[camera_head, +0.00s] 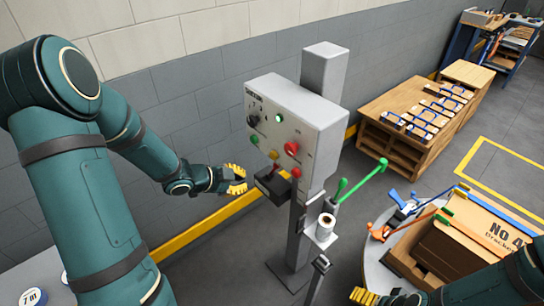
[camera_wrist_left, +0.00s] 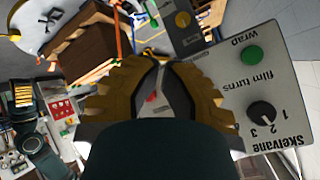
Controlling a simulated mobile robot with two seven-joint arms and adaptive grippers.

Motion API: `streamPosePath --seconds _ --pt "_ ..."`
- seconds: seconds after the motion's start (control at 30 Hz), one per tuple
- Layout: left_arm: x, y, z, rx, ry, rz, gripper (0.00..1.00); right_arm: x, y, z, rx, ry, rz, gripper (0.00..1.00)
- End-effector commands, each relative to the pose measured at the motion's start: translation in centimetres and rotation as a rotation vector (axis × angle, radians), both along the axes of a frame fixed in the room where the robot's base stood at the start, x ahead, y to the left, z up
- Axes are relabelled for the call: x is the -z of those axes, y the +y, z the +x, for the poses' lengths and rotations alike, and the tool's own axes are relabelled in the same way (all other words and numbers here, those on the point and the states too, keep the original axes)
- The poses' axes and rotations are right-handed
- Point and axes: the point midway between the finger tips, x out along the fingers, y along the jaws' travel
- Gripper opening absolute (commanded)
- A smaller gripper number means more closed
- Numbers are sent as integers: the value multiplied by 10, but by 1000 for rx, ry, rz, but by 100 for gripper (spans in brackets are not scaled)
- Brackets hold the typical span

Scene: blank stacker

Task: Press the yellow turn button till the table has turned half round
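The yellow turn button (camera_head: 274,154) is on the front of the grey control panel (camera_head: 318,118), left of a large red button. My left gripper (camera_head: 240,180), with yellow fingers, is left of and below the button, apart from the panel. In the left wrist view its fingertips (camera_wrist_left: 160,66) come together with nothing held. The round grey table (camera_head: 375,262) stands at the right with a cardboard box (camera_head: 485,232) on it. My right gripper (camera_head: 368,297) is at the bottom edge, mostly cut off.
The panel also has a black knob (camera_head: 252,120), a green wrap button (camera_head: 254,140) and red buttons (camera_head: 292,149). A black box (camera_head: 272,187) juts out below the panel, close to my left gripper. A wooden bench (camera_head: 400,140) stands behind.

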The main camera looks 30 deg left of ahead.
Motion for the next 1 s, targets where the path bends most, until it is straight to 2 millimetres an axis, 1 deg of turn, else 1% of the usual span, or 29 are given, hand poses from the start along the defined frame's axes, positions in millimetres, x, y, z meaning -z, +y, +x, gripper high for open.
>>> streamPosePath --seconds 0.17,0.43,0.6,0.8,1.0 --pt "1 -7 16 3 -1 0 0 5 0 0 0 1 -1 100" --pt "1 -22 50 2 -1 -1 0 11 0 0 0 1 -2 100" --pt "0 -28 66 1 0 1 0 9 0 0 0 0 -2 100" --pt "0 -32 76 1 1 -2 0 9 0 0 0 0 -2 100" --pt "0 -33 78 -1 0 -1 0 8 0 0 0 1 -2 100"
